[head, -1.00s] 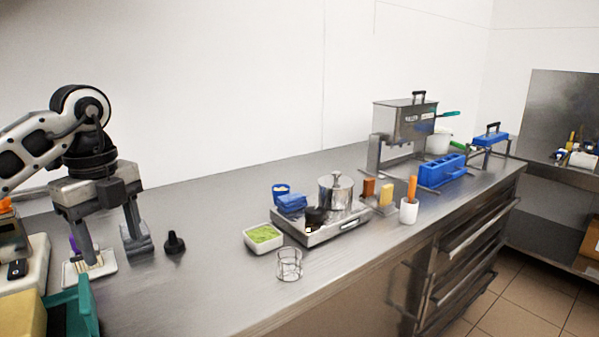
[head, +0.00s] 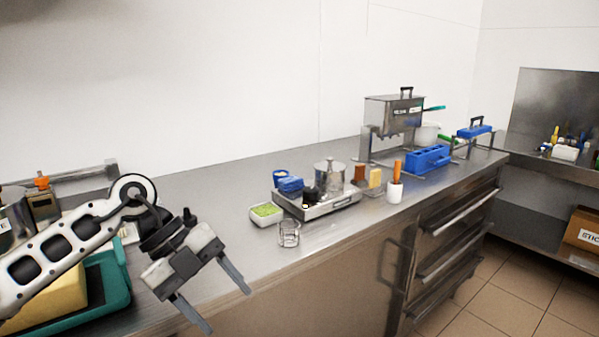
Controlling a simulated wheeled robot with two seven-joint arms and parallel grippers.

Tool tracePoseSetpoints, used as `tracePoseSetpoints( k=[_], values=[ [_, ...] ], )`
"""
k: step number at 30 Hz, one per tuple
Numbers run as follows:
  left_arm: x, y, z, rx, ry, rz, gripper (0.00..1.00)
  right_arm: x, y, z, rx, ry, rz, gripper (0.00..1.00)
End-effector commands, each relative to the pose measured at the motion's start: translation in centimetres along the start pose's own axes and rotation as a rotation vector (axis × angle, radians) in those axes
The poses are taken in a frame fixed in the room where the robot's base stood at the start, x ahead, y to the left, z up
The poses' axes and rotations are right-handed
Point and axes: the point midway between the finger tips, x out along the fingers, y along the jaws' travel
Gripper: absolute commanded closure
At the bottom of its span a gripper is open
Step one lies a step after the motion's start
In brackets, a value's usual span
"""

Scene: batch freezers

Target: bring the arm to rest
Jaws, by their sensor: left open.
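My left gripper (head: 229,306) is open and empty in the head view. It hangs at the front edge of the steel counter (head: 225,257), with its fingers pointing down and to the right. My left arm comes in from the left, over the teal tray (head: 121,270) with a yellow block (head: 62,300) in it. My right gripper is not in the picture.
A wire holder (head: 289,234) and a white dish of green stuff (head: 266,216) stand right of the gripper. A flat scale-like plate (head: 320,208) carries a metal pot (head: 330,175). The floor (head: 490,300) shows clear at the lower right.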

Motion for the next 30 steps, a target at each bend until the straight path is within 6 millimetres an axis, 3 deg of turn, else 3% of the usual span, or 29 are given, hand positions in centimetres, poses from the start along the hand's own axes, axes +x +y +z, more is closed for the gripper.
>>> tracePoseSetpoints(
  k=[1, 3, 7, 9, 11, 14, 17, 22, 27, 30],
  values=[
    [2.7, -0.7, -1.9, 0.047, 0.116, -0.077, 0.39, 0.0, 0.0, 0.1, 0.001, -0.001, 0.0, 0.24],
    [5.5, -2.2, -5.2, 0.105, 0.283, -0.243, 0.39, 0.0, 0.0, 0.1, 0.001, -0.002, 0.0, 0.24],
    [7.4, -4.9, -10.1, 0.102, 0.542, -0.641, 0.39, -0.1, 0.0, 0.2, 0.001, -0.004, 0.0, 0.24],
    [7.0, -5.9, -11.2, 0.03, 0.624, -0.866, 0.39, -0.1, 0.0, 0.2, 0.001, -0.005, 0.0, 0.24],
    [6.5, -6.3, -11.0, -0.07, 0.658, -1.051, 0.39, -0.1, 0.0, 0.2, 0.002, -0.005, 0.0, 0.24],
    [5.8, -5.5, -8.7, -0.305, 0.64, -1.324, 0.39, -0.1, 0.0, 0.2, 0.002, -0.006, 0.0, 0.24],
    [6.5, -2.7, -5.0, -0.61, 0.537, -1.515, 0.39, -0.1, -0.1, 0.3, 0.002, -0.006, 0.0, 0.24],
    [11.6, 6.7, 0.5, -1.187, 0.244, -1.577, 0.39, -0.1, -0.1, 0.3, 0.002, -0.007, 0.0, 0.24],
    [16.9, 15.4, 0.9, -1.569, 0.028, -1.416, 0.39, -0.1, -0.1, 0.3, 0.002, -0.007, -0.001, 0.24],
    [18.8, 18.6, 0.1, -1.687, -0.037, -1.326, 0.39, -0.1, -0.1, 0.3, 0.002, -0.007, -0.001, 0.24]
  ],
)
